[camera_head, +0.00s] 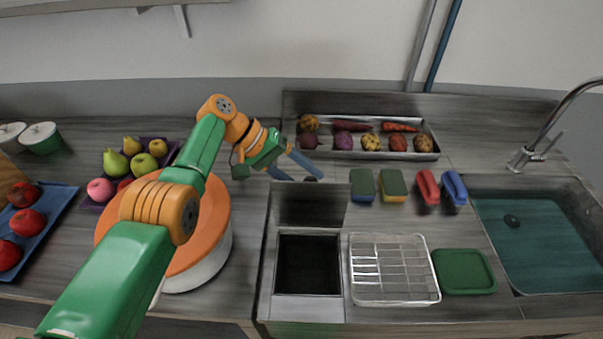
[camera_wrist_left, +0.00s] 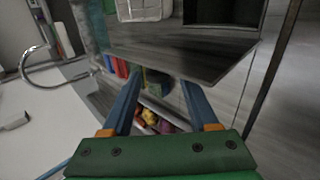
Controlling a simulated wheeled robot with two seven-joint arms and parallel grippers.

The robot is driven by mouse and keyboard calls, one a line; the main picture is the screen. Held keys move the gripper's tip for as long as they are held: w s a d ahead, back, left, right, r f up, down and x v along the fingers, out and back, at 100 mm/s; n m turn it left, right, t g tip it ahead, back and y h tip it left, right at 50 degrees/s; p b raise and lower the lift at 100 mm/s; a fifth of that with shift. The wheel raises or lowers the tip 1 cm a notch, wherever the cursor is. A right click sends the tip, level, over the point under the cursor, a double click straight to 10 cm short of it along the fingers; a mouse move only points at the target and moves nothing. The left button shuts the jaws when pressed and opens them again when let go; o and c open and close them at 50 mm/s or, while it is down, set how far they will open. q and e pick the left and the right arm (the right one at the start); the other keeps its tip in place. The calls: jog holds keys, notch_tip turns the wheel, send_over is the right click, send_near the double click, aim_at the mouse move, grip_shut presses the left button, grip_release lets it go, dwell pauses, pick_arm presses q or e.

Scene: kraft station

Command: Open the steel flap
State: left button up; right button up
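The steel flap (camera_head: 310,204) is a grey panel standing raised at the back edge of a dark square opening (camera_head: 308,264) in the counter. In the left wrist view the flap (camera_wrist_left: 180,52) spans above the fingertips, with the dark opening (camera_wrist_left: 226,11) beyond it. My left gripper (camera_head: 301,175) is just behind the flap's upper edge. Its two blue fingers are spread with nothing between them, as the left wrist view (camera_wrist_left: 160,88) also shows. I cannot tell whether a fingertip touches the flap. My right gripper is not in view.
A wire rack (camera_head: 392,270) lies right of the opening, beside a green tray (camera_head: 463,271) and the sink (camera_head: 535,250). Sponges (camera_head: 362,184) and a vegetable tray (camera_head: 437,155) lie behind. A large orange-topped pot (camera_head: 216,225) stands left, under my left arm.

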pick_arm(q)
jog(key=shift+w, duration=0.1)
jog(key=b+v, duration=0.1)
jog(key=v, duration=0.2)
jog(key=shift+a+r, duration=0.25)
jog(key=shift+a, duration=0.1)
jog(key=p+v, duration=0.1)
jog(key=v, duration=0.2)
jog(key=shift+r, duration=0.2)
